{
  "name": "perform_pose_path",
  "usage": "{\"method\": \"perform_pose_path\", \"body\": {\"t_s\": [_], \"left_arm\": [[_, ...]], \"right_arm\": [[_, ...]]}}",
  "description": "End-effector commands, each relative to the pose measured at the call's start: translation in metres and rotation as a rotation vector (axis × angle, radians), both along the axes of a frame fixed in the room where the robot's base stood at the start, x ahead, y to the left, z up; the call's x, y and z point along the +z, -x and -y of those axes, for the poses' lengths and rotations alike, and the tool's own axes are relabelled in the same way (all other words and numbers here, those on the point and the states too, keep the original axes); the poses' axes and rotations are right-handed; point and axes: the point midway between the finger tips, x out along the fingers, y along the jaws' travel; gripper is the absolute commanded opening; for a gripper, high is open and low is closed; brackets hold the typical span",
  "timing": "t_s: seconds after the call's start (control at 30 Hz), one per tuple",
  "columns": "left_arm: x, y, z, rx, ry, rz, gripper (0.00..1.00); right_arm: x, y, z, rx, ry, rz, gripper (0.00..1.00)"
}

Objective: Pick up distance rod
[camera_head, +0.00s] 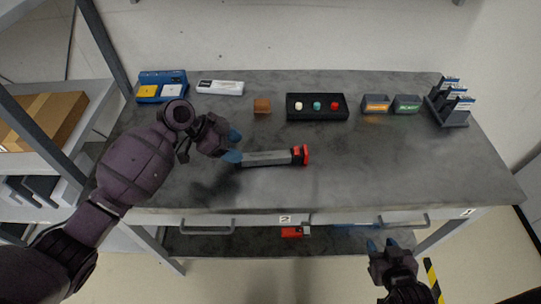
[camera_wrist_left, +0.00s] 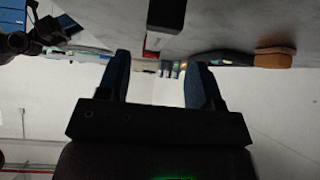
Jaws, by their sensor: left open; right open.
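The distance rod (camera_head: 268,158) is a grey bar with a black and red right end. It lies flat on the grey tabletop, front of centre. My left gripper (camera_head: 234,146) is open and empty, with its blue fingertips close to the rod's left end in the head view. In the left wrist view the picture is upside down; the rod (camera_wrist_left: 165,18) shows at the top, roughly in line with the gap between the open fingers (camera_wrist_left: 158,75). Contact cannot be told. My right gripper (camera_head: 381,245) is open and empty in front of the table's edge.
Along the back stand a blue box (camera_head: 161,87), a white device (camera_head: 220,87), a brown block (camera_head: 262,106), a black button box (camera_head: 317,107), two labelled bins (camera_head: 376,103) and a rack (camera_head: 452,104). The table's right front is clear (camera_head: 400,160). Drawer handles line the front.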

Motion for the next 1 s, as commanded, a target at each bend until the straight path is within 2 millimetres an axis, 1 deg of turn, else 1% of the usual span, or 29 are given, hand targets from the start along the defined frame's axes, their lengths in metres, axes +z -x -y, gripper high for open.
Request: {"method": "perform_pose_path", "body": {"t_s": [0.27,0.43,0.6,0.9,0.97,1.0], "left_arm": [[-0.013,0.000,0.013,-0.001,0.000,-0.002,0.60],[-0.029,0.001,0.030,-0.001,0.001,-0.003,0.60],[-0.042,-0.001,0.041,-0.001,0.000,-0.001,0.60],[-0.046,-0.001,0.043,-0.001,-0.001,0.001,0.60],[-0.045,-0.001,0.043,-0.001,-0.001,0.001,0.50],[-0.045,-0.001,0.043,-0.001,-0.001,0.001,0.44]], "right_arm": [[0.003,0.000,0.000,0.000,0.000,0.001,0.43],[0.007,-0.001,0.000,0.000,0.000,0.003,0.43],[0.008,-0.001,0.000,0.000,0.000,0.003,0.43],[0.007,-0.001,0.000,0.000,-0.001,0.002,0.43],[0.007,-0.001,0.000,0.000,-0.001,0.002,0.43],[0.007,-0.001,0.000,0.000,-0.001,0.002,0.43]]}}
